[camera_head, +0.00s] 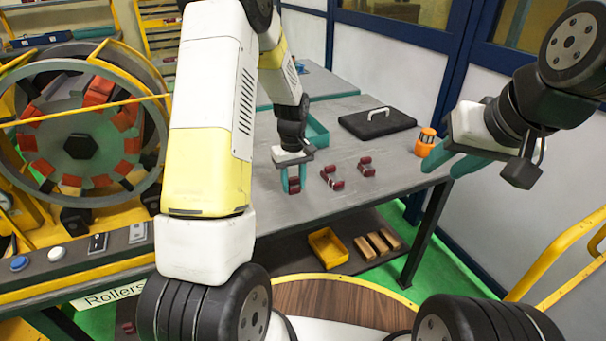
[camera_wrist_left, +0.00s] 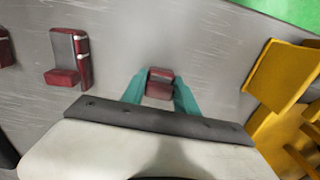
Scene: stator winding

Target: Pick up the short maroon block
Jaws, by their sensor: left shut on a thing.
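A short maroon block (camera_head: 294,186) is between the teal fingers of my left gripper (camera_head: 293,181), low over the grey table. In the left wrist view the block (camera_wrist_left: 159,83) sits between the fingertips (camera_wrist_left: 159,90), with a finger against each side; the gripper is shut on it. Whether the block touches the table is hard to tell. My right gripper (camera_head: 452,162) is held off to the right, beyond the table edge, with its teal fingers apart and nothing between them.
Two other maroon pieces with grey parts, a nearer one (camera_head: 332,178) and a farther one (camera_head: 366,167), lie right of my left gripper. A black case (camera_head: 377,123) and an orange cylinder (camera_head: 425,142) stand farther back. A yellow bin (camera_head: 327,247) is below the table. The stator wheel (camera_head: 80,145) stands left.

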